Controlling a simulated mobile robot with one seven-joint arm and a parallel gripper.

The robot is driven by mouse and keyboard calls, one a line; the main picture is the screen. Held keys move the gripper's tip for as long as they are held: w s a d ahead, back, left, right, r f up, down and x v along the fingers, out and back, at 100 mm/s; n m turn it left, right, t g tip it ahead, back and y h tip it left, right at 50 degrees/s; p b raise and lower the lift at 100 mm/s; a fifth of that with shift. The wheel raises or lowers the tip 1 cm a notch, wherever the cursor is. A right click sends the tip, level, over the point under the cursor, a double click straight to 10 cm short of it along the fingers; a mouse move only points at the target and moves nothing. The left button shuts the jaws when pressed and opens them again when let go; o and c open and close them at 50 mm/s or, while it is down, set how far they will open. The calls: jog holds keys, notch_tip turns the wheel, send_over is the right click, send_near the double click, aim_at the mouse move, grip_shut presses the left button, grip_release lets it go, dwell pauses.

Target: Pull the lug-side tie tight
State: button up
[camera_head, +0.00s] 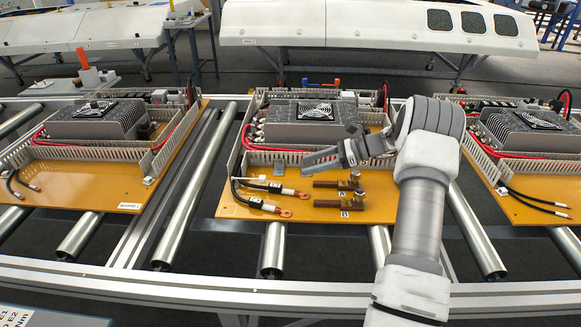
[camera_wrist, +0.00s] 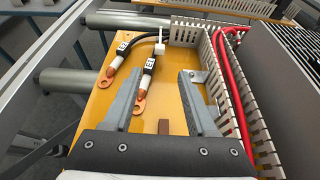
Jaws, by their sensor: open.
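Two black cables with copper lugs lie on the orange panel (camera_head: 190,165) (camera_wrist: 100,95); the lugs (camera_head: 287,211) (camera_wrist: 139,104) show in both views. The cables carry white tags, one reading E1 (camera_wrist: 151,63) and one E2 (camera_wrist: 123,46). A small white piece that looks like a tie (camera_wrist: 160,47) sits by the cables, with a thin white end sticking up. In the head view a thin white strip (camera_head: 227,188) stands out beside the cables. I cannot tell how tight the tie is. My gripper (camera_head: 322,157) (camera_wrist: 160,76) is open and empty, above the panel, right of the cables.
A grey finned unit (camera_head: 305,122) stands behind. Similar panels sit left and right on the rollers.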

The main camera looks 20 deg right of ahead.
jog(key=shift+v, duration=2.3)
jog(key=s+a+r+n+g+h, duration=0.2)
jog(key=s+a+r+n+h, duration=0.1)
jog(key=s+a+r+n, duration=0.4)
jog(key=s+a+r+n+g+h, duration=0.1)
jog(key=s+a+r+n+h, duration=0.35)
jog(key=a+r, duration=0.4)
jog(key=s+a+r+n+t+h, duration=0.15)
jog(key=s+n, duration=0.35)
jog(key=s, duration=0.5)
jog(key=s+a+n+t+h, duration=0.25)
jog(key=s+n, duration=0.35)
jog(key=s, duration=0.4)
notch_tip(320, 180, up, 12)
jog(key=p, duration=1.3)
jog(key=shift+s+a+r+g+h, duration=0.15)
jog(key=shift+s+a+g+h, duration=0.15)
jog(key=shift+s+a+h, duration=0.15)
jog(key=shift+w, duration=0.1)
